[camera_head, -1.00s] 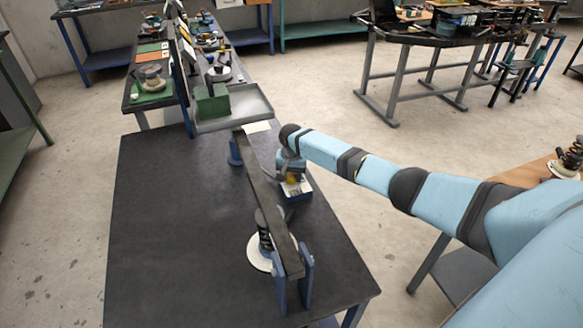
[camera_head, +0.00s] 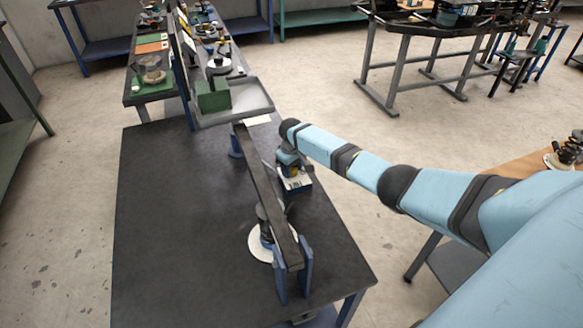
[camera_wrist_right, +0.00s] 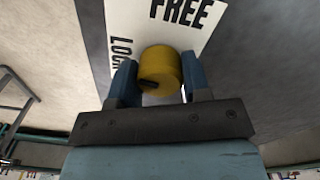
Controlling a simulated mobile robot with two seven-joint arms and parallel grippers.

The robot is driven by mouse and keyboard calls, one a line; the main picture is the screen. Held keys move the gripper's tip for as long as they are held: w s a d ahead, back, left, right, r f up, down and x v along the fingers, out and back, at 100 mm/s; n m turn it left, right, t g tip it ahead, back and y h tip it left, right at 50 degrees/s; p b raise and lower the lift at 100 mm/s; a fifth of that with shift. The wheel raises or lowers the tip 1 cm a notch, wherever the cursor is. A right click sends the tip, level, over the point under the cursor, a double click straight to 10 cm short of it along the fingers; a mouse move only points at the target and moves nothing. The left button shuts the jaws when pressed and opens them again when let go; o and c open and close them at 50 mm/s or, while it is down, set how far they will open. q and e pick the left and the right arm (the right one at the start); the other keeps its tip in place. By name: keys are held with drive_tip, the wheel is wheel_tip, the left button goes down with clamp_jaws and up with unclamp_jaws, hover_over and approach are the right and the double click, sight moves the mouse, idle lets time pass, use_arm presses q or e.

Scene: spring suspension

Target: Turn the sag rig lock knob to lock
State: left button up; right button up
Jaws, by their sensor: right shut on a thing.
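The yellow lock knob (camera_wrist_right: 160,70) shows in the right wrist view, with a dark mark low on its face. It sits in front of a white label plate (camera_wrist_right: 190,28) printed FREE at the top and a partly hidden LOCK at the left. My right gripper (camera_wrist_right: 158,82) is shut on the knob, one blue finger on each side. In the head view my right gripper (camera_head: 291,160) is at the small block with the white label (camera_head: 298,182), beside the rig's dark beam (camera_head: 266,190). The knob is mostly hidden there. My left gripper is not in view.
The beam runs between blue supports (camera_head: 306,265) on the black table (camera_head: 170,220). A spring on a white disc (camera_head: 262,242) stands under it. A grey tray (camera_head: 250,100) with a green block (camera_head: 213,96) is at the table's far end. The table's left side is clear.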

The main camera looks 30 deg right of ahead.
drive_tip(key=shift+n, duration=1)
drive_tip(key=o, duration=0.9)
drive_tip(key=shift+r, duration=0.1)
wheel_tip(320, 180, up, 14)
drive_tip(key=shift+f, duration=0.1)
